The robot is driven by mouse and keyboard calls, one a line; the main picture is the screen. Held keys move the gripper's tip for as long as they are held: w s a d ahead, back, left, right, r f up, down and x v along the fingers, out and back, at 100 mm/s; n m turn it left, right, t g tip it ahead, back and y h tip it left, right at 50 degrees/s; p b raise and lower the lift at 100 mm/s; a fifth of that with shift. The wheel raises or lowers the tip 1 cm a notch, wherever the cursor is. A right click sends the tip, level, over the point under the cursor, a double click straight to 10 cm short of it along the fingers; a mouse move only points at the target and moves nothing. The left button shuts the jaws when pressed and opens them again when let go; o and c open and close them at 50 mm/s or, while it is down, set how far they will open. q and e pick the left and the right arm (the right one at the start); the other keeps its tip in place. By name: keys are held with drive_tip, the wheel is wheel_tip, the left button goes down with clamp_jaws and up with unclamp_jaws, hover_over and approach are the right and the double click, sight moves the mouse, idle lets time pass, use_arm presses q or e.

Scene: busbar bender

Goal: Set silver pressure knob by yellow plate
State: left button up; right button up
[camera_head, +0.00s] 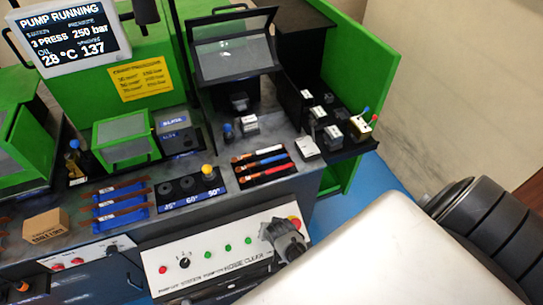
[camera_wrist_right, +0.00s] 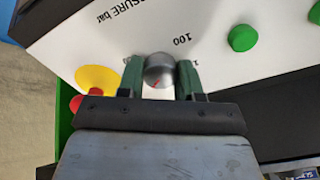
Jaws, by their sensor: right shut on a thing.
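The silver pressure knob (camera_wrist_right: 158,70) sits on the white control panel, with a red pointer mark on its face. My right gripper (camera_wrist_right: 159,80) is shut on it, a green pad on each side; the "PRESSURE bar" lettering and a "100" mark show nearby. In the head view my right gripper (camera_head: 285,240) is at the panel's right end and hides the knob. The yellow plate (camera_head: 141,80) is on the green machine front; its small rows of text are hard to read. The screen (camera_head: 70,35) reads PUMP RUNNING, 3 PRESS, 250 bar. My left gripper is not in view.
A red emergency button on a yellow base (camera_wrist_right: 97,83) is close beside the right gripper. A green button (camera_wrist_right: 242,38) is on its other side. Copper and coloured bars (camera_head: 262,162) lie on the bench above the panel (camera_head: 160,283).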

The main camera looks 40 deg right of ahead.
drive_tip(key=shift+s+m, duration=0.1)
drive_tip(key=shift+m, duration=0.4)
drive_tip(key=o, duration=0.9)
drive_tip(key=shift+r, duration=0.1)
drive_tip(key=p+v, duration=1)
drive_tip(key=p, duration=0.1)
drive_tip(key=shift+s+r+p, duration=0.15)
drive_tip(key=shift+r+p, duration=0.1)
drive_tip(key=shift+p, duration=0.15)
